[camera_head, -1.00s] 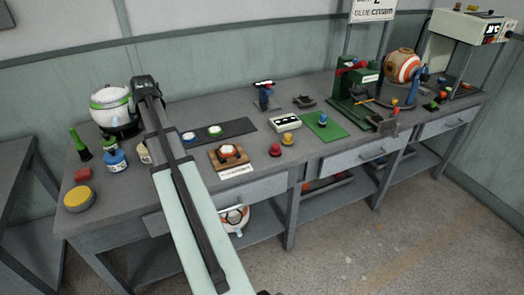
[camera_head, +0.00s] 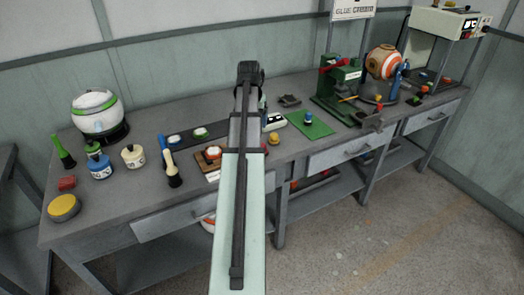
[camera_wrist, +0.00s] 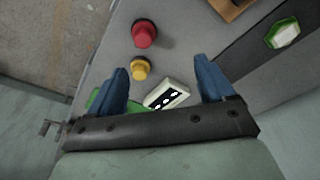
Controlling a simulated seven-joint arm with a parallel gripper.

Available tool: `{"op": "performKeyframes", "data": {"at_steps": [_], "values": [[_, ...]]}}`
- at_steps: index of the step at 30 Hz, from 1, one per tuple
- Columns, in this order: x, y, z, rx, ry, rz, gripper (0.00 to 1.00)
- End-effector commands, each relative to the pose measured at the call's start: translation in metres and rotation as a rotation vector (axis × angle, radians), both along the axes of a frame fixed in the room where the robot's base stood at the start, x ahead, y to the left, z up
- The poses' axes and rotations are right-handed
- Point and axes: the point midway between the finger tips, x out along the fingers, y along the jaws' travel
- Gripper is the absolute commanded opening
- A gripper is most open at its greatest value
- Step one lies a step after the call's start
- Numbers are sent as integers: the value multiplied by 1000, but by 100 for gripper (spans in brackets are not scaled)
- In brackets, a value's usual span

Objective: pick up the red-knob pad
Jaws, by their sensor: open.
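The red-knob pad (camera_wrist: 144,33) stands on the grey bench in the upper left of the wrist view, its round red top facing the camera. The red-knob pad lies beyond the left fingertip, not between the fingers. A yellow-knob pad (camera_wrist: 140,68) is closer to the left finger; it also shows in the head view (camera_head: 273,138), just right of my arm.
A green mat (camera_head: 312,128) carries a blue-knob pad (camera_head: 308,117). A green press (camera_head: 338,85) stands farther right. Bottles and a brown board (camera_head: 207,164) are on the left.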

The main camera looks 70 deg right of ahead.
Motion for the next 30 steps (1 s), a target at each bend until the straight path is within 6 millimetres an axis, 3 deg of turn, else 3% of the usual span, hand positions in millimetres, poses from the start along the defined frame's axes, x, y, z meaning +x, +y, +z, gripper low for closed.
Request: {"op": "performKeyframes", "data": {"at_steps": [3,6,21,30], "values": [[-20,0,0,19,10,-36,82],[-25,-1,-3,25,12,-45,82],[-25,-11,-69,26,13,-45,82],[-25,-14,-86,24,12,-44,82]]}}
